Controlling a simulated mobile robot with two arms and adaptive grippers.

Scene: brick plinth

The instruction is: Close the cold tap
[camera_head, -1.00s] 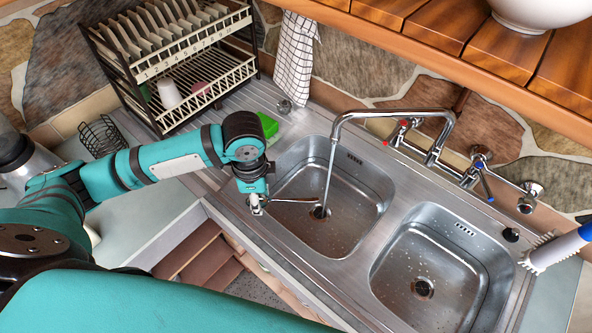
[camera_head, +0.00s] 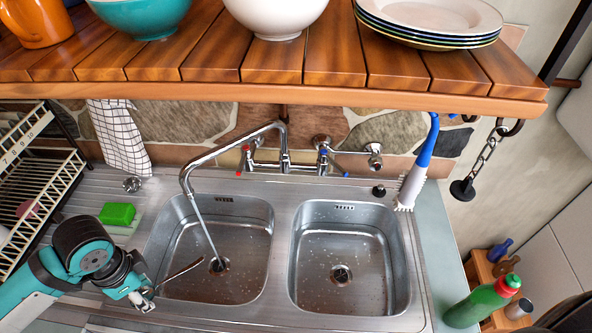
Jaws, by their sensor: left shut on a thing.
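The cold tap (camera_head: 323,160), with blue marks, is on the right of the wall-mounted mixer behind the sink. The hot tap (camera_head: 246,158), with red marks, is on its left. A stream of water (camera_head: 206,233) runs from the curved spout (camera_head: 187,172) into the left basin (camera_head: 240,275). My left gripper (camera_head: 150,296) is at the left basin's near left edge, well away from the cold tap. It is shut on a thin metal utensil (camera_head: 182,273) that reaches over the basin; its exact kind is unclear. My right gripper is not in view.
A wooden shelf (camera_head: 330,93) with bowls and plates overhangs the taps. A green sponge (camera_head: 117,213) and dish rack (camera_head: 40,190) are at left. A green bottle (camera_head: 478,303) stands at the lower right.

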